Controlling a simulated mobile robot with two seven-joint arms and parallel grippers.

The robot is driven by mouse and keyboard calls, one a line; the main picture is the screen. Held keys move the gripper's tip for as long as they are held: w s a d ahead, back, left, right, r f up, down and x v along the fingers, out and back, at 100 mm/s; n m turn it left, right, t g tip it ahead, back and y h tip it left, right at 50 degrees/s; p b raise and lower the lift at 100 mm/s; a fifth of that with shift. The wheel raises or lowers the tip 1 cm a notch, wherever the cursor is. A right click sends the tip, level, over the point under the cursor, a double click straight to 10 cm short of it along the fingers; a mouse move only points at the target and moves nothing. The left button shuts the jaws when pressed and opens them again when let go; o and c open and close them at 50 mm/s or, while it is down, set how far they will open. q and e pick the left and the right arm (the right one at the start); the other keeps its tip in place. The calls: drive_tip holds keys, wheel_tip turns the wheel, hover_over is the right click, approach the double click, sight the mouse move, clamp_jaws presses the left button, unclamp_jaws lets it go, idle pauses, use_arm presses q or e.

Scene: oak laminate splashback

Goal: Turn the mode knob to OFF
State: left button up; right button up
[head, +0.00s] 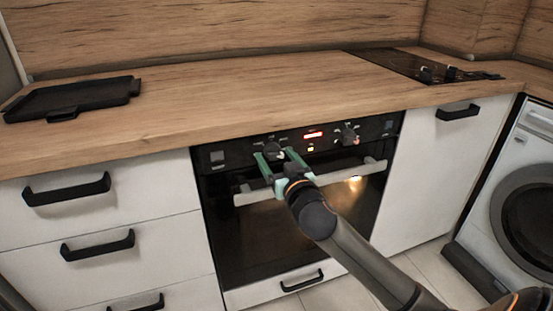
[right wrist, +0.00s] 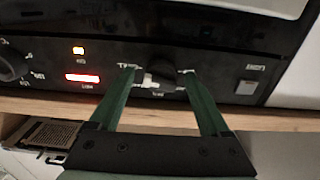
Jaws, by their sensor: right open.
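The oven's control panel (head: 325,138) carries two dark round knobs, a left knob (head: 272,149) and a right knob (head: 348,134). My right gripper (head: 270,158) is open, its green fingers reaching to the left knob. In the right wrist view, which is upside down, this knob (right wrist: 158,74) shows between the two open fingers (right wrist: 158,82), with a pale mark at its side. There is a gap to the fingers; contact cannot be told. The other knob (right wrist: 12,64) is at the left edge there. The labels are too blurred to read. My left gripper is not in view.
A red display (head: 313,135) sits between the knobs, and a square button (head: 217,156) is left of them. The oven handle (head: 250,197) runs just below the panel. The countertop (head: 240,98) overhangs above, with a black tray (head: 75,97) at left and a hob (head: 400,65) at right.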

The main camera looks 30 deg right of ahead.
clamp_jaws()
idle(0.8)
